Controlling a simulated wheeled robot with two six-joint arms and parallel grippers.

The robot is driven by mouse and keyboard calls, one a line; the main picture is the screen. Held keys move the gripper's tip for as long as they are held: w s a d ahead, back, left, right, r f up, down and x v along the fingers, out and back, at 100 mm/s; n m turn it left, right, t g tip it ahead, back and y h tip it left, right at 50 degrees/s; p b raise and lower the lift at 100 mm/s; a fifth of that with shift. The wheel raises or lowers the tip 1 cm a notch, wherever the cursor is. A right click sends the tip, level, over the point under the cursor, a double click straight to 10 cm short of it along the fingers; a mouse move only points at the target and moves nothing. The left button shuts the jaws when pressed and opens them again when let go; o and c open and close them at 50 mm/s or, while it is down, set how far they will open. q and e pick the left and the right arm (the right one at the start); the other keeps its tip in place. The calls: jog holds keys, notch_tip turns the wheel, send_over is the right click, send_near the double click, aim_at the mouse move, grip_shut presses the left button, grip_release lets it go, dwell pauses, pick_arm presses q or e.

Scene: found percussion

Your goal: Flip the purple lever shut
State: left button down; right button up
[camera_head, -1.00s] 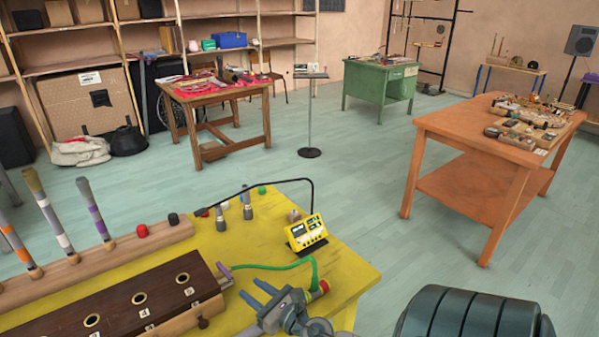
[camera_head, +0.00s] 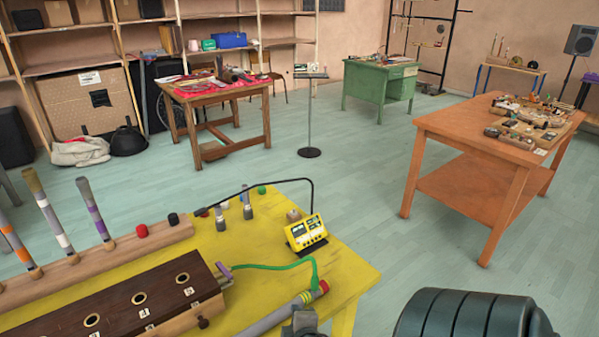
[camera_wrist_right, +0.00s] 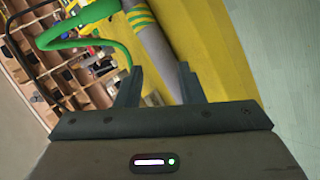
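The small purple lever (camera_head: 224,271) sticks out at the right end of the dark brown box (camera_head: 110,305), beside the start of a green hose (camera_head: 275,266). It looks tilted; I cannot tell its exact setting. It does not show in the right wrist view. My right gripper (camera_wrist_right: 158,75) is open and empty, with its fingers apart over a grey tube (camera_wrist_right: 155,45). In the head view only part of my right gripper shows at the bottom edge, right of the lever and apart from it. My left gripper is not in view.
The grey tube with a red end (camera_head: 290,309) lies on the yellow table (camera_head: 355,275), near the hose. A yellow device (camera_head: 306,234) stands behind it. A wooden rail with several upright sticks (camera_head: 110,256) is at the left. A dark ribbed cylinder (camera_head: 470,317) is at the bottom right.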

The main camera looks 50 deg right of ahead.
jog(key=s+a+f+m+g+y, duration=0.3)
jog(key=s+a+m+g+y, duration=0.1)
jog(key=s+a+m, duration=0.1)
jog(key=shift+s+a+m, duration=0.3)
jog(key=shift+s+a, duration=0.6)
jog(key=shift+a, duration=0.05)
